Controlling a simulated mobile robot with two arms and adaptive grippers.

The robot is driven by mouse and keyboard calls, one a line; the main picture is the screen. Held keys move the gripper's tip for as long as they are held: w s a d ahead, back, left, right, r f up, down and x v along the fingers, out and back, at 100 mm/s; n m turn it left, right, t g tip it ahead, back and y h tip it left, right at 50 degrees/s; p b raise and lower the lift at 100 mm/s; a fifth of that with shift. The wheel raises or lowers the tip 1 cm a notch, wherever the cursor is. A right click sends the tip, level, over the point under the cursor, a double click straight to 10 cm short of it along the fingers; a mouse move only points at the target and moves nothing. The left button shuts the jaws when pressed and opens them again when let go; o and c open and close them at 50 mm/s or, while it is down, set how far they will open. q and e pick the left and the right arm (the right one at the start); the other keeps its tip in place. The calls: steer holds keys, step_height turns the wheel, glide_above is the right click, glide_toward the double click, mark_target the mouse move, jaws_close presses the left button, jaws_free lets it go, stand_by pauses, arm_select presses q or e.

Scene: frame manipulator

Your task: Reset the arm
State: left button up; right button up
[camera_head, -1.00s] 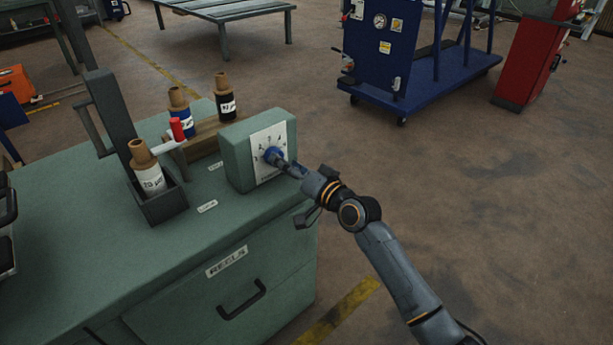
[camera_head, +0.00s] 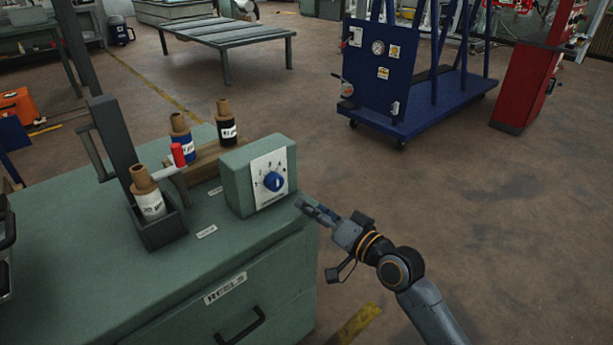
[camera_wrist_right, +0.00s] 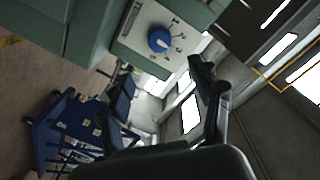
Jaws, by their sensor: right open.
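My right gripper (camera_head: 316,210) is open and empty in the head view. It is just off the right edge of the green cabinet, to the lower right of the blue knob (camera_head: 274,181) and apart from it. The knob sits on a white dial plate on the face of a green box (camera_head: 238,184). In the right wrist view the knob (camera_wrist_right: 159,39) shows at the upper middle, beyond the open fingers (camera_wrist_right: 160,105), with nothing between them. My left gripper is not in view.
The green cabinet (camera_head: 80,235) carries a dark holder with a white-labelled reel (camera_head: 148,196), a red-handled lever (camera_head: 178,155), and blue and black reels on a wooden block. Floor to the right is clear up to a blue cart (camera_head: 425,118) and red cabinet (camera_head: 527,90).

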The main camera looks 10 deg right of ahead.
steer(key=s+d+f+n+g+h, duration=0.1)
steer(key=s+d+f+g+h, duration=0.2)
steer(key=s+f, duration=0.65)
steer(key=s+d+f+g+h, duration=0.25)
steer(key=s+f, duration=0.25)
steer(key=f, duration=0.9)
steer(key=s+d+f+n+g+h, duration=0.1)
steer(key=s+d+f+g+h, duration=0.15)
steer(key=s+f, duration=0.7)
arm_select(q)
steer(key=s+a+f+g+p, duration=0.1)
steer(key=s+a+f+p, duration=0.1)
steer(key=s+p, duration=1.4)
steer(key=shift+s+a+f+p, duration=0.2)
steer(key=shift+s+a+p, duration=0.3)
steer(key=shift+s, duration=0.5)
arm_select(e)
steer(key=s+d+f+g, duration=0.1)
steer(key=s+f, duration=0.3)
steer(key=s, duration=0.5)
steer(key=s+d+f+n+g+h, duration=0.1)
steer(key=s+d+f, duration=0.3)
steer(key=s, duration=0.6)
steer(key=s+d+f+g+h, duration=0.1)
steer(key=s+d+f+g, duration=0.1)
steer(key=s, duration=0.7)
step_height(320, 180, down, 2)
steer(key=shift+s+d+f+n+g, duration=0.15)
steer(key=shift+s+d+n+g, duration=0.15)
steer(key=shift+s+d+g, duration=0.15)
